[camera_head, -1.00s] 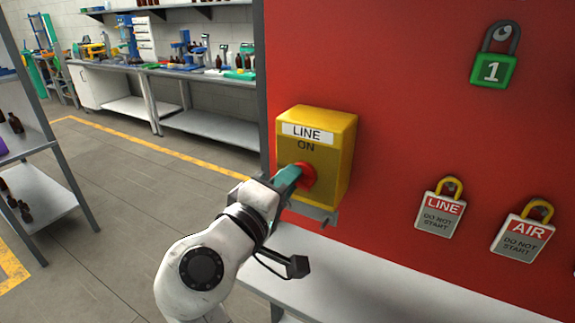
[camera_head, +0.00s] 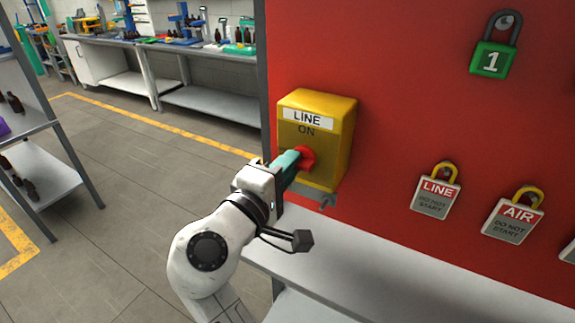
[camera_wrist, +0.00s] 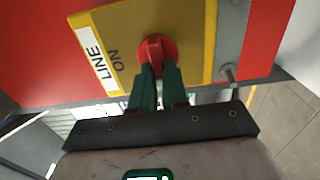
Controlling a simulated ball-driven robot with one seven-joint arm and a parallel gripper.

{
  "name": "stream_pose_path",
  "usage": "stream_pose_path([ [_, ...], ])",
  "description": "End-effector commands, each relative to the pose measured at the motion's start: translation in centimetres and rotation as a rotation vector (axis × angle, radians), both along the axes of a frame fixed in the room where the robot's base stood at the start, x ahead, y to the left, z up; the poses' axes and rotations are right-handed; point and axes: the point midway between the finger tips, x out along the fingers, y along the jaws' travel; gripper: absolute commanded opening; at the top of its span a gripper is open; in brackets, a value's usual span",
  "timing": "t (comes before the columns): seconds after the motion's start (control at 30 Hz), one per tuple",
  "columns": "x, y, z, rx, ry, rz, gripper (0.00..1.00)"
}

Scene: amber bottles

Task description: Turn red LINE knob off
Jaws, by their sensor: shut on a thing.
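The yellow LINE box (camera_head: 325,135) is mounted on the red panel, with a white LINE label and the word ON below it. The red knob (camera_head: 306,157) sits on its front face. My gripper (camera_head: 292,160) reaches it from the lower left, its green fingers shut on the knob. In the wrist view the red knob (camera_wrist: 156,49) shows between the two fingertips (camera_wrist: 157,68), with the yellow box (camera_wrist: 195,40) around it. The fingers hide part of the knob, and I cannot tell its exact angle.
A green padlock (camera_head: 494,52) marked 1 hangs at the upper right. LINE (camera_head: 436,192) and AIR (camera_head: 512,216) tags hang right of the box. A pale ledge (camera_head: 350,255) runs below the panel. Shelves with brown bottles stand at the left; the floor between is clear.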

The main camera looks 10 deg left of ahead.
Motion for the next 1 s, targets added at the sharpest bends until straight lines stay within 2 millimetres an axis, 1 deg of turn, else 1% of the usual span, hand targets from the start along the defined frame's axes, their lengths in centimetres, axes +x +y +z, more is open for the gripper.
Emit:
stream_pose_path([
  [0.03,0.0,0.1,-0.2,-0.003,0.003,0.003,0.15],
  [0.3,0.0,0.1,-0.1,-0.002,0.002,0.002,0.39],
  [0.5,0.0,0.0,0.0,-0.001,0.001,0.001,0.39],
  [0.6,-0.4,0.2,-0.1,-0.001,0.000,0.002,0.39],
  [0.67,-0.9,0.4,-0.2,-0.001,0.000,0.003,0.39],
  [0.77,-2.3,1.0,-0.3,0.000,0.000,0.006,0.39],
  [1.0,-6.7,2.6,-0.3,0.000,0.000,0.006,0.39],
])
